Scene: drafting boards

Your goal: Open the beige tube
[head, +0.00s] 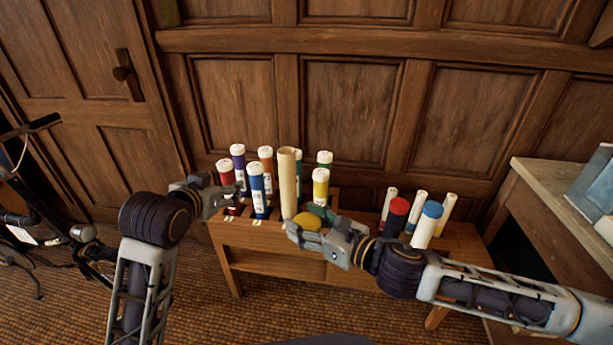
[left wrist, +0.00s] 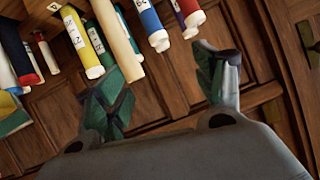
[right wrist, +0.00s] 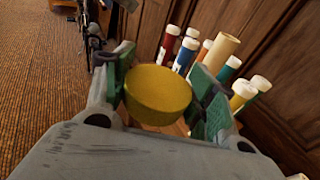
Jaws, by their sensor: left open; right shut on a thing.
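The beige tube (head: 288,182) stands upright in the rack, taller than its neighbours, with no coloured or white cap on its top. It also shows in the right wrist view (right wrist: 219,50) and in the left wrist view (left wrist: 117,38). My right gripper (head: 306,222) is shut on a round yellow cap (right wrist: 158,92), held in front of the rack, apart from the beige tube. My left gripper (head: 231,199) is open and empty at the rack's left side, near the red tube (head: 227,178). Its spread fingers also show in the left wrist view (left wrist: 165,85).
Several white-capped tubes, including blue (head: 258,190) and yellow (head: 320,187), crowd around the beige tube. On the right of the wooden bench (head: 260,238) stand a red-capped tube (head: 397,210), a blue-capped tube (head: 428,222) and thin pale rolls. A pale-topped table (head: 560,196) is further right.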

